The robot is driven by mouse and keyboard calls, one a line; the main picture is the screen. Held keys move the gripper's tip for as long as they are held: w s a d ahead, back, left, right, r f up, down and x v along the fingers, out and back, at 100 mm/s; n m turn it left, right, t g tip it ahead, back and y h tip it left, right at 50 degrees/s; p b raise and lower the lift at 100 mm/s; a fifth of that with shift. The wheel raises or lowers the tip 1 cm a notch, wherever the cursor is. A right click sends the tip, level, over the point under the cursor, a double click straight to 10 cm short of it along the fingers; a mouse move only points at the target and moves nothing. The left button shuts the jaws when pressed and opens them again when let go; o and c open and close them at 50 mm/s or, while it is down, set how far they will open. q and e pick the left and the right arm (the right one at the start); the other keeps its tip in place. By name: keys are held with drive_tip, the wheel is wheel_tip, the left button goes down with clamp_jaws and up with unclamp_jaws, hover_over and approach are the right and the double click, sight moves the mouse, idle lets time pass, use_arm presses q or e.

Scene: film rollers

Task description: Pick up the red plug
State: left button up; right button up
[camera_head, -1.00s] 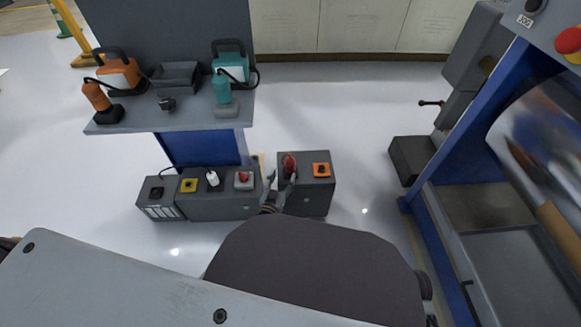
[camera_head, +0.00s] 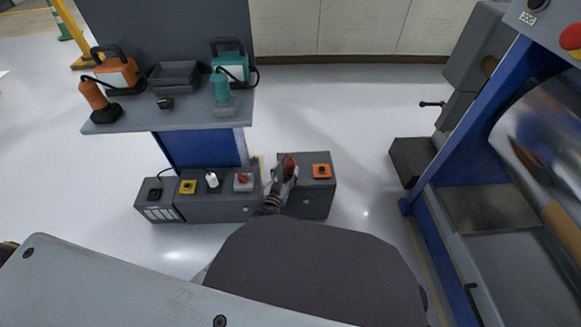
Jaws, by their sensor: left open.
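The red plug (camera_head: 290,163) stands at the left part of the top of the right dark grey box (camera_head: 307,202). My left gripper (camera_head: 284,172) is at the plug and partly covers its lower part. Its jaws are open, with the fingers close beside the plug. I cannot tell whether they touch it. Another small red piece (camera_head: 243,178) sits on a light grey socket on the neighbouring box. My right gripper is not in view.
An orange socket (camera_head: 321,170) is right of the plug. A white plug (camera_head: 212,180), a yellow socket (camera_head: 188,187) and a black socket (camera_head: 155,195) are to the left. A shelf (camera_head: 190,122) with orange and teal tools overhangs behind. A blue-framed machine (camera_head: 450,215) stands right; floor between is clear.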

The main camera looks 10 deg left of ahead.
sight(289, 166)
use_arm(q)
drive_tip(key=shift+w+d, duration=0.1)
drive_tip(key=shift+w, duration=0.2)
drive_tip(key=shift+w+d+b, duration=0.15)
drive_tip(key=shift+w+b, duration=0.35)
drive_tip(key=shift+w, duration=0.15)
drive_tip(key=shift+w+d+r+b, duration=0.15)
drive_tip(key=shift+w+b, duration=0.55)
drive_tip(key=shift+w, duration=0.75)
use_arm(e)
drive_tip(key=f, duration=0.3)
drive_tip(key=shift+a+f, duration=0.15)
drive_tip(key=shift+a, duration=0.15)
use_arm(q)
drive_tip(key=c, duration=1.3)
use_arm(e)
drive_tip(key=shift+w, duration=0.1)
